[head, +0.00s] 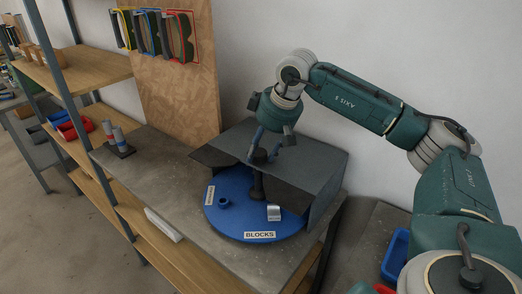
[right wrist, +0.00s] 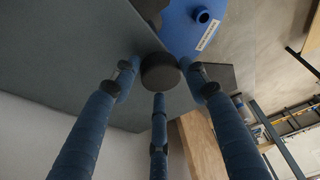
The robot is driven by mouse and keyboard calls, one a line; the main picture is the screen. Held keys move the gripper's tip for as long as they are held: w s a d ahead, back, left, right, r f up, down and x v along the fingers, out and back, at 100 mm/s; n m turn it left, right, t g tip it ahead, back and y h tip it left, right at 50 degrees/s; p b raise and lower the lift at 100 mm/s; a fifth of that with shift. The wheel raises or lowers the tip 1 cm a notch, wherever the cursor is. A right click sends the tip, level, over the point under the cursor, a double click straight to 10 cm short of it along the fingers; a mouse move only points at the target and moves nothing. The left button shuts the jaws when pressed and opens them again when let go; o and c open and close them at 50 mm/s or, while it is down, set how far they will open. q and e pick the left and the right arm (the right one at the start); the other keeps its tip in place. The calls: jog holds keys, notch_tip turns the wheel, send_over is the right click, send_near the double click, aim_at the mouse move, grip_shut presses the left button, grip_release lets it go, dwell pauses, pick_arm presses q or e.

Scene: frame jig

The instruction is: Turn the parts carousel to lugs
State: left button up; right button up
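The parts carousel (head: 240,226) is a round blue turntable on the grey bench. A front label reads BLOCKS; another label on its left is too small to read. A black post with a round knob (right wrist: 161,72) stands at its middle. My right gripper (head: 261,158) comes down from above with its blue fingers around the knob. In the right wrist view the three fingertips close in on the knob's sides. A small blue ring-shaped part (head: 223,202) and a light metal block (head: 274,212) sit on the turntable. My left gripper is not in view.
A grey hood (head: 312,160) covers the back and right of the carousel. A small stand with red and grey pegs (head: 118,141) is on the bench's left. Shelves (head: 80,70) stand further left, and a wooden board (head: 180,95) with coloured frames stands behind.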

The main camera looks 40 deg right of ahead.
jog(key=shift+o, duration=1.1)
jog(key=shift+w+r, duration=0.25)
jog(key=shift+r, duration=0.05)
jog(key=shift+a+f, duration=0.15)
jog(key=v, duration=1.2)
